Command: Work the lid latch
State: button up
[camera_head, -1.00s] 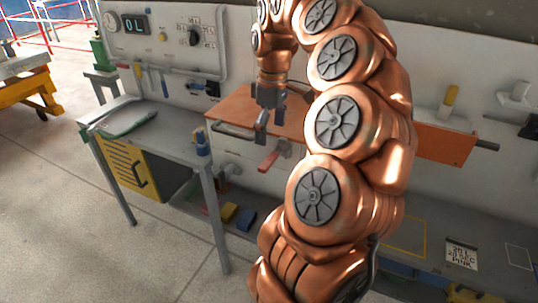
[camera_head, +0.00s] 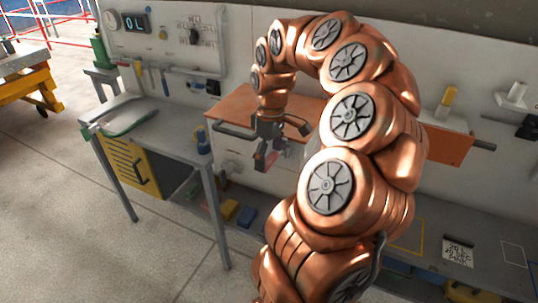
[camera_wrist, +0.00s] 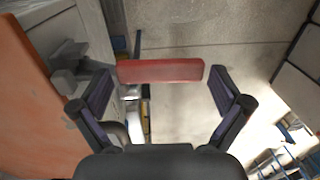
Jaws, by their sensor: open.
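The red latch handle (camera_wrist: 160,71) lies across the wrist view, between and just beyond the fingertips of my gripper (camera_wrist: 160,92). My gripper is open, one dark finger near each end of the handle, and no contact shows. In the head view my gripper (camera_head: 280,146) hangs at the front of the orange lid panel (camera_head: 232,106), and a small part of the red handle (camera_head: 272,158) shows by its fingers. The orange panel also fills the left edge of the wrist view (camera_wrist: 35,110). Grey latch or bracket parts (camera_wrist: 68,62) stand beside it. My arm hides the middle of the panel.
A grey workbench (camera_head: 172,128) with a green tool and a blue bottle (camera_head: 203,141) stands to the left. A yellow block (camera_head: 229,210) and a blue block (camera_head: 246,217) lie on the lower shelf. Open floor (camera_head: 70,225) lies in front.

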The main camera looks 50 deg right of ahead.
jog(key=c, duration=1.3)
jog(key=shift+f, duration=0.1)
